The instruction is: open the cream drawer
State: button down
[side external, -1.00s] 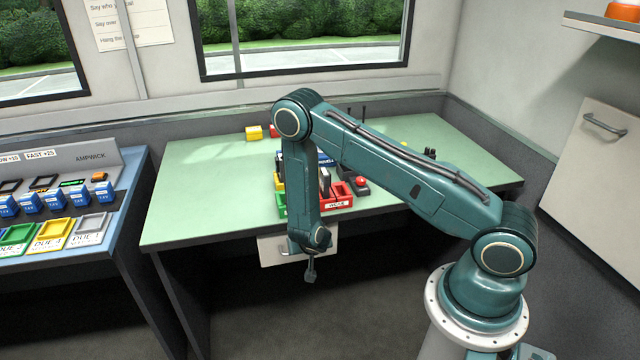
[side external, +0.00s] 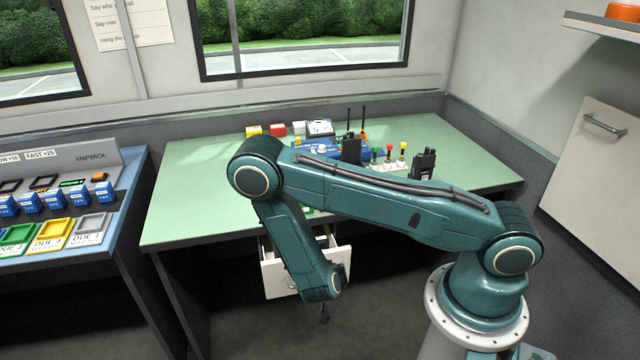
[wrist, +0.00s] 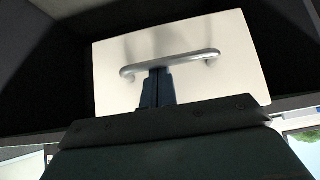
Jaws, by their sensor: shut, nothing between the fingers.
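The cream drawer (side external: 271,279) under the green table stands partly open in the side external view, with its inside showing behind the front. My forearm covers part of it. The wrist view shows its plain cream front (wrist: 120,68) with a grey bar handle (wrist: 190,58). My gripper (wrist: 158,75) is shut, its two fingers side by side with nothing between them. The fingertips reach the handle bar left of its middle, and the bar crosses over their tips.
The green table (side external: 195,205) above the drawer holds a black radio (side external: 424,163), a blue box and several small coloured items. A blue bench (side external: 115,205) with coloured trays stands at left. A cream cabinet door (side external: 590,160) is on the right wall. The floor before the drawer is clear.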

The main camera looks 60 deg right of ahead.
jog(key=shift+s+a, duration=0.35)
jog(key=shift+s, duration=0.05)
jog(key=shift+r, duration=0.1)
jog(key=v, duration=0.7)
dwell(0.5)
jog(key=shift+a+r, duration=0.15)
jog(key=shift+r, duration=0.1)
